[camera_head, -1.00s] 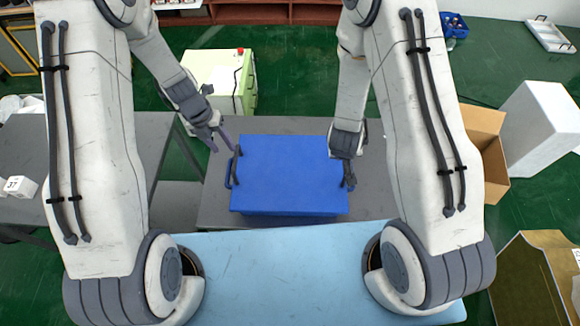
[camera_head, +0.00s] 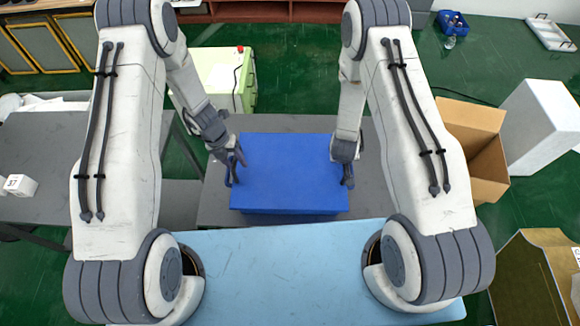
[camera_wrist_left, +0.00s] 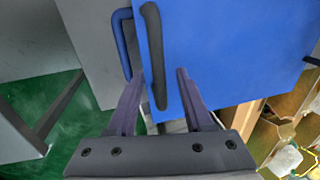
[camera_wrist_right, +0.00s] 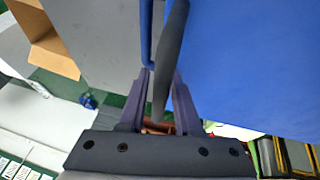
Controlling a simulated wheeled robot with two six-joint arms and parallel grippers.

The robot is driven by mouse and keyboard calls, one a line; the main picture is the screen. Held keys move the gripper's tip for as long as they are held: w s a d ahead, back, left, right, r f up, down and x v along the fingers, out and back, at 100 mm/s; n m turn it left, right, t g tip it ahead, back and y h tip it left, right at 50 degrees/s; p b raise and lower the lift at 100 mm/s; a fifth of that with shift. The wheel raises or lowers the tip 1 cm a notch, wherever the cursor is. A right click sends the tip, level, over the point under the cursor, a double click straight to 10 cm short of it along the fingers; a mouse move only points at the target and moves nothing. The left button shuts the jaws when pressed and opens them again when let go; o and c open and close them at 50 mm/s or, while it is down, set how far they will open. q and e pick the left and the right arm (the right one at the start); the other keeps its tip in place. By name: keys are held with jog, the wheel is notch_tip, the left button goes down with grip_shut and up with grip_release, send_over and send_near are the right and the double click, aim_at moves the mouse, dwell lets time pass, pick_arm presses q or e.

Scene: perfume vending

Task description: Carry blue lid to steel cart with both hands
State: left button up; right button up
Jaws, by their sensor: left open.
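The blue lid (camera_head: 290,165) lies flat on the blue box (camera_head: 290,215) on a grey table. It has a dark bar handle at each side; the left one shows in the left wrist view (camera_wrist_left: 154,55) and the right one in the right wrist view (camera_wrist_right: 172,55). My left gripper (camera_head: 233,164) is open, its fingers on either side of the left handle. My right gripper (camera_head: 347,175) has its fingers close about the right handle; whether they press on it I cannot tell. I cannot tell which thing is the steel cart.
A light blue tabletop (camera_head: 285,270) lies in front. A grey table (camera_head: 50,150) with a white numbered cube (camera_head: 20,185) stands at the left. A pale green cabinet (camera_head: 220,75) stands behind. An open cardboard box (camera_head: 480,150) and a white block (camera_head: 540,125) are at the right.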

jog(key=shift+f, duration=0.1)
pick_arm(q)
jog(key=c, duration=0.7)
pick_arm(e)
grip_shut()
pick_arm(q)
grip_shut()
pick_arm(e)
jog(key=shift+w, duration=0.1)
dwell(0.4)
